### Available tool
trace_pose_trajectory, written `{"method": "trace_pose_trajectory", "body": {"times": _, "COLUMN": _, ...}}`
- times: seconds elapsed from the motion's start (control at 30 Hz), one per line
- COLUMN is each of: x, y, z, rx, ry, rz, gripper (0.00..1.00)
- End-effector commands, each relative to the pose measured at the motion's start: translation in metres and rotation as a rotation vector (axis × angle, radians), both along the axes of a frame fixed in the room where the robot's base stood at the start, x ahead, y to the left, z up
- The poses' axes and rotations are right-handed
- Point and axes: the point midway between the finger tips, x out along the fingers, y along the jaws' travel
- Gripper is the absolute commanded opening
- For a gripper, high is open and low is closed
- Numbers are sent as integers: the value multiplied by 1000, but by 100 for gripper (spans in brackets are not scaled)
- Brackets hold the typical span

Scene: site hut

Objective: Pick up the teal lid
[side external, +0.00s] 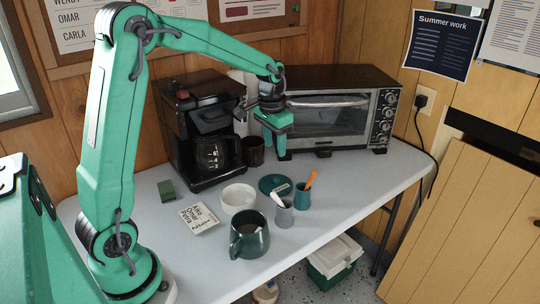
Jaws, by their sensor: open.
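A flat round teal piece that looks like the teal lid (268,184) lies on the table behind the small cups, to the right of the white bowl. Its right part is partly covered by a small pale item (283,187) that I cannot make out. My gripper (275,150) is open and empty, pointing down above the table in front of the toaster oven. It is above the lid in the picture and apart from it.
Close around the lid are a white bowl (238,198), a grey cup (284,217) and a teal cup (302,200) with an orange-handled utensil. A dark green mug (249,240) stands nearer. A coffee maker (197,120) and toaster oven (345,110) stand behind. The table's right end (385,170) is clear.

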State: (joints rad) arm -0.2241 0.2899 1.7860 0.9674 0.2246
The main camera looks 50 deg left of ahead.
Motion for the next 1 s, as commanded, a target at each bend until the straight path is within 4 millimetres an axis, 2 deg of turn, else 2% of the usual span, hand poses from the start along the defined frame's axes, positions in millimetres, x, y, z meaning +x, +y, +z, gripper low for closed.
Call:
{"method": "trace_pose_trajectory", "body": {"times": 0.1, "x": 15, "y": 14, "z": -24, "rx": -7, "ry": 38, "rz": 3, "gripper": 45}}
{"method": "trace_pose_trajectory", "body": {"times": 0.33, "x": 32, "y": 32, "z": -58, "rx": -19, "ry": 84, "rz": 2, "gripper": 45}}
{"method": "trace_pose_trajectory", "body": {"times": 0.47, "x": 36, "y": 36, "z": -67, "rx": -22, "ry": 95, "rz": 1, "gripper": 45}}
{"method": "trace_pose_trajectory", "body": {"times": 0.77, "x": 37, "y": 37, "z": -73, "rx": -22, "ry": 97, "rz": 0, "gripper": 45}}
{"method": "trace_pose_trajectory", "body": {"times": 1.0, "x": 37, "y": 37, "z": -91, "rx": -22, "ry": 97, "rz": 0, "gripper": 45}}
